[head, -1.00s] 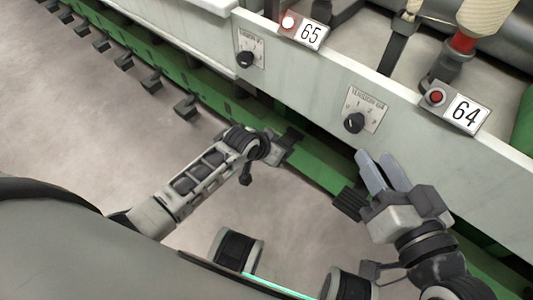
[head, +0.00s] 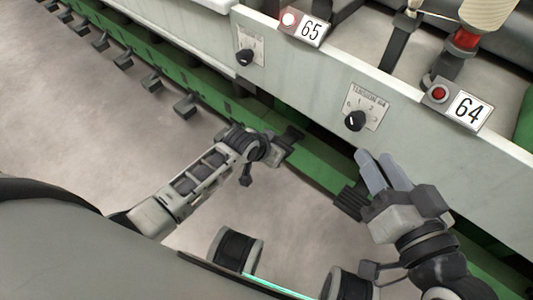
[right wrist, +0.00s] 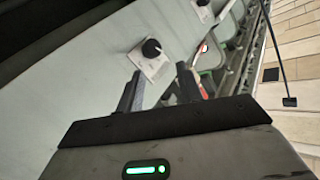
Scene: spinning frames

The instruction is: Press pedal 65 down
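The number plate 65 (head: 313,30) is on the pale machine panel at the top, beside a lit lamp (head: 290,19). Black pedals stick out from the green rail at left; the nearest clear one (head: 185,105) is lower left of the plate. No pedal shows a number, so I cannot tell which is 65. My left gripper (head: 284,147) is by the green rail, its fingers unclear. My right gripper (head: 383,172) is in front of the panel, below the 64 knob. In the right wrist view its fingers (right wrist: 158,92) are apart with nothing between them.
The plate 64 (head: 468,110) and a red button (head: 438,93) are at right. Tension knobs (head: 246,57) and (head: 355,121) stand out from the panel. The green rail (head: 322,168) runs along the panel's foot. Bare floor (head: 75,125) lies at left.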

